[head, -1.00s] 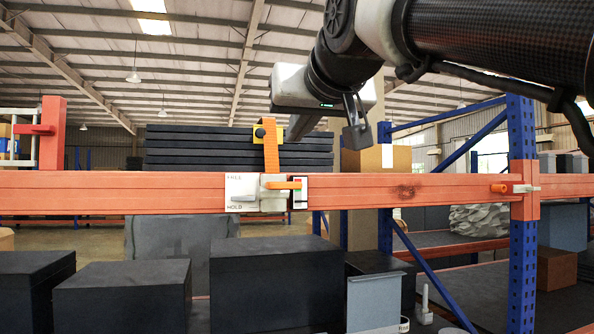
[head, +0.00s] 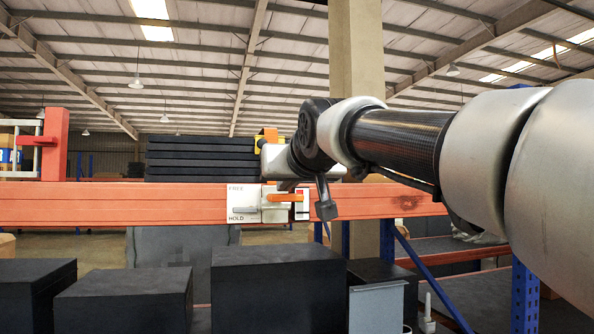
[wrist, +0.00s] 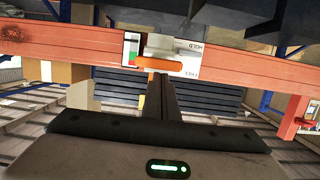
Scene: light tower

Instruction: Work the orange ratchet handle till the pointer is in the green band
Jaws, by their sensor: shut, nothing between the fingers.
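The orange ratchet handle (head: 285,198) juts level from a pale ratchet housing (head: 274,215) on the orange beam. It also shows in the wrist view (wrist: 158,63). My gripper (head: 287,186) is shut and empty, its dark fingertips right at the handle, just above it in the head view. In the wrist view the fingers (wrist: 156,78) end at the handle's edge; I cannot tell if they touch. A small gauge (head: 302,205) beside the housing shows red; green shows on it in the wrist view (wrist: 132,48). The pointer is too small to read.
A FREE/HOLD plate (head: 241,200) with a pale tab is left of the ratchet. Behind the beam is a stack of black slabs (head: 200,157). Black boxes (head: 278,285) stand below and in front. An orange beam (head: 120,205) crosses the view.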

